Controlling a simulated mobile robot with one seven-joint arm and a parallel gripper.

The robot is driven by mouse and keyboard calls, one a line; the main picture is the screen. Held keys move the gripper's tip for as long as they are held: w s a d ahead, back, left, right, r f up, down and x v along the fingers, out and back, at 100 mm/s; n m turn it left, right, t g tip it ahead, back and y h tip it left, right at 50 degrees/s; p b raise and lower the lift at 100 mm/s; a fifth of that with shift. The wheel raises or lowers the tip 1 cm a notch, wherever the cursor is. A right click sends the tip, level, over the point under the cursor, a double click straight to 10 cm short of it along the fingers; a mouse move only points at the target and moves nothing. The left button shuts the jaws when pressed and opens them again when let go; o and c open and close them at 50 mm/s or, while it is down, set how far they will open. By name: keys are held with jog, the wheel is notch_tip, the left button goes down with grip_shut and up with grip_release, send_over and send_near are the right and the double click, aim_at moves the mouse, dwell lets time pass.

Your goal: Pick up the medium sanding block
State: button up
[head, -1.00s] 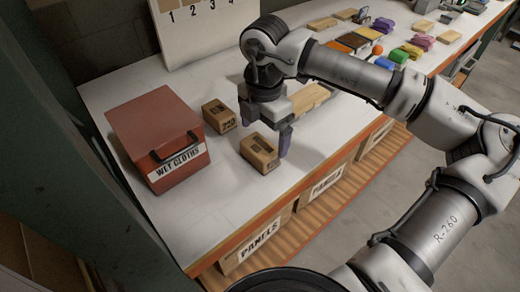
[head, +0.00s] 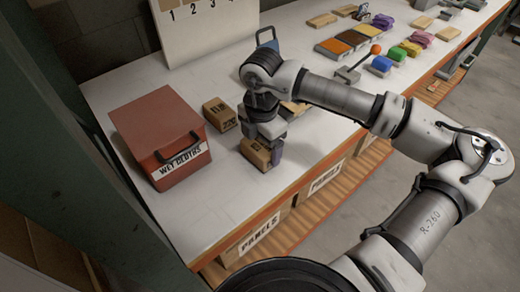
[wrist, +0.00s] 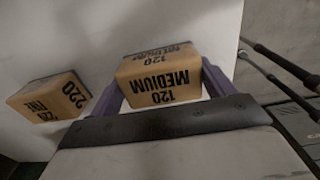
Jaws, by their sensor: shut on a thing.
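The medium sanding block (wrist: 160,75) is a tan block printed "120 MEDIUM" in the wrist view. My gripper (wrist: 162,88) has its purple fingers on either side of it and is shut on it. In the head view the block (head: 256,153) shows near the table's front edge, partly hidden by my gripper (head: 262,150). I cannot tell whether it is clear of the table top.
A second tan block (head: 219,114), marked 220 in the wrist view (wrist: 48,101), stands to the left. A red "WET CLOTHS" box (head: 150,125) is farther left. Colored blocks and trays (head: 350,42) lie at the back right. Bare white table (head: 225,180) lies in front.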

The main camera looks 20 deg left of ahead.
aim_at(261, 144)
jog(key=shift+r, duration=0.1)
notch_tip(261, 144, up, 20)
jog(key=b, duration=0.3)
jog(key=shift+b, duration=0.4)
jog(key=o, duration=0.5)
jog(key=c, duration=0.4)
jog(key=shift+a, duration=0.1)
